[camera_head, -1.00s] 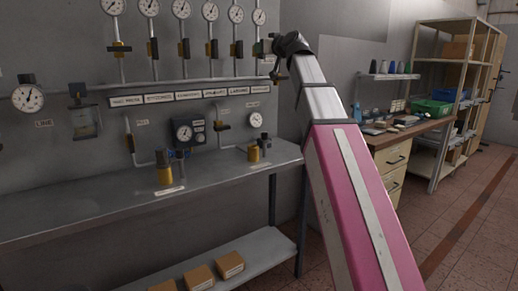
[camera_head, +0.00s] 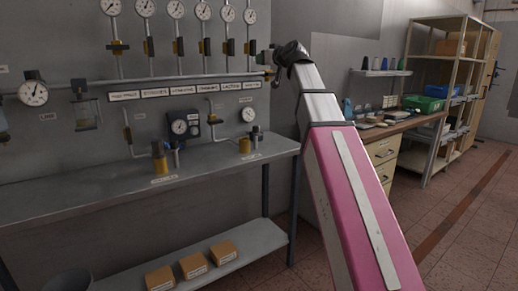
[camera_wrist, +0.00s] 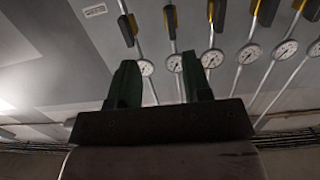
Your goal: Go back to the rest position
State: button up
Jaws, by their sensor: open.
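My gripper shows in the wrist view (camera_wrist: 160,85) with its two dark green fingers apart and nothing between them. Behind the fingers are round gauges on pipes and a grey wall panel, seen tilted. In the head view my gripper (camera_head: 266,62) is small at the end of my raised pink and white arm, close to the right end of the gauge panel (camera_head: 60,60). I cannot tell there whether it touches the pipe.
A steel bench (camera_head: 110,192) runs under the gauges, with brass fittings (camera_head: 159,158) on it. Cardboard boxes (camera_head: 194,265) lie on its lower shelf. A wooden workbench (camera_head: 400,128) and a shelf rack (camera_head: 447,75) stand at the right. The tiled floor (camera_head: 455,215) at right is clear.

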jog(key=s+d+f+m+g+h, duration=0.2)
jog(key=d+f+g+h, duration=0.15)
jog(key=f, duration=1.75)
jog(key=s+d+f+m+g+h, duration=0.1)
jog(key=d+f+g+h, duration=0.2)
jog(key=f, duration=1.8)
jog(key=s+d+f+m+g+h, duration=0.1)
jog(key=s+d+f+g, duration=0.1)
jog(key=s+f, duration=0.5)
jog(key=s+d+f+m+g, duration=0.1)
jog(key=s+d+f+g, duration=0.2)
jog(key=s+f, duration=0.5)
jog(key=s+d+f+m+g+h, duration=0.1)
jog(key=s+d+f, duration=0.4)
jog(key=f, duration=1)
jog(key=s+g, duration=0.1)
jog(key=s, duration=0.1)
jog(key=shift+s+f+m+g+h, duration=0.15)
jog(key=shift+s+m+g+h, duration=0.15)
jog(key=shift+g+h, duration=0.05)
